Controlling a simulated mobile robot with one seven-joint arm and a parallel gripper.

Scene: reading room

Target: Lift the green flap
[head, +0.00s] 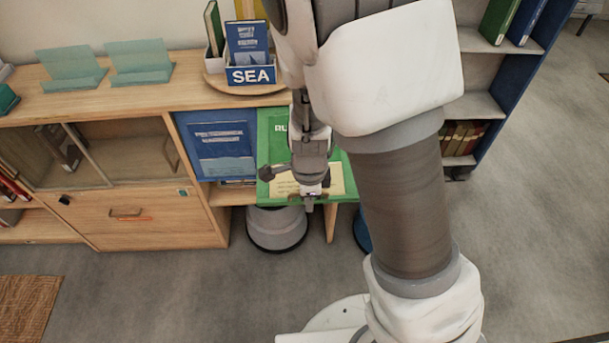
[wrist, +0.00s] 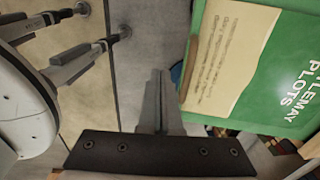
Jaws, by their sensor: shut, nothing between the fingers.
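The green flap (head: 345,196) with a cream label is on the low wooden cabinet in the head view, partly hidden behind my arm. It appears to stand out from the cabinet front, unlike the blue flap beside it. In the wrist view the green flap (wrist: 284,62) fills the upper right, with white lettering and a brown strip (wrist: 206,60) along its edge. My gripper (head: 309,206) is at the flap's near edge in the head view. In the wrist view my gripper (wrist: 158,76) is shut and empty, left of the brown strip; contact cannot be told.
A blue flap (head: 216,145) is left of the green one. A grey stool or bin (head: 277,230) stands below. A SEA book box (head: 250,75) sits on the cabinet top. A blue-sided bookshelf (head: 510,85) is at right. Open floor lies in front.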

